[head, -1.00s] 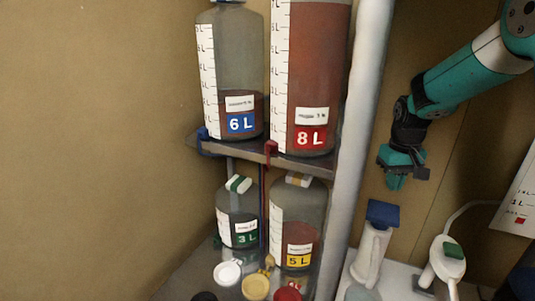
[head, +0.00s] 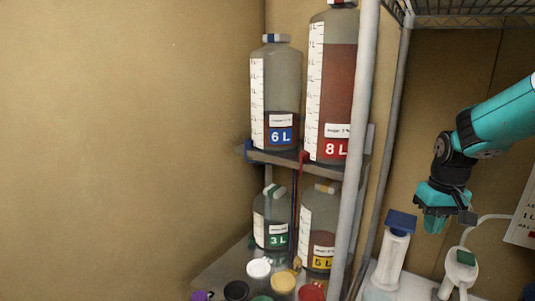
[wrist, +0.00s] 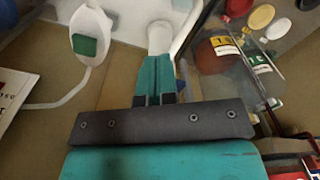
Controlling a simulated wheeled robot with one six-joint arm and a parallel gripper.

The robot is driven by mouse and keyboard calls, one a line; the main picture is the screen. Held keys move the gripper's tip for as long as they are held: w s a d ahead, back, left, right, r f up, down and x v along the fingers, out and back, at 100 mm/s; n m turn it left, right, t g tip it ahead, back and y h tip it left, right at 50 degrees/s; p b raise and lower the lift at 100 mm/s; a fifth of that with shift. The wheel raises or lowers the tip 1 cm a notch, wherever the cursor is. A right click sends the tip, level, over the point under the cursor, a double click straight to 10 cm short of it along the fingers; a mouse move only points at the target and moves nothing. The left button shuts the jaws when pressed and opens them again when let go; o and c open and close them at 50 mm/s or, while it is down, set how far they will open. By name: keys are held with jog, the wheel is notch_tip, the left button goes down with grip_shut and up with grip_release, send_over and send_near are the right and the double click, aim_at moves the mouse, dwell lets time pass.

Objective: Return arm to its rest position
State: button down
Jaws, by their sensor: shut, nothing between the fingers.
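My gripper (head: 435,222) is at the right in the head view, on my teal arm, pointing down. It hangs in the air right of the shelf post. In the wrist view its two teal fingers (wrist: 155,82) lie side by side, shut and empty. Below it in the head view stands a white bottle-like object with a blue top (head: 393,252). It shows partly beyond the fingertips in the wrist view.
A shelf (head: 262,154) holds the 6 L bottle (head: 275,95) and 8 L bottle (head: 335,90). The 3 L (head: 270,222) and 5 L bottles (head: 320,225) stand below with several caps. A white corded device with a green patch (head: 459,272) is at right. A metal post (head: 358,150) separates them.

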jog(key=s+a+f+n+y+b, duration=0.2)
jog(key=s+a+b, duration=0.5)
jog(key=s+a, duration=0.4)
jog(key=s+a+f+n+y+b, duration=0.2)
jog(key=s+a+f+n+b, duration=0.2)
jog(key=s+a+b, duration=0.3)
jog(key=s+a+n, duration=0.1)
jog(key=s+a, duration=0.3)
jog(key=s, duration=0.5)
jog(key=shift+s, duration=0.25)
jog(key=shift+f, duration=0.1)
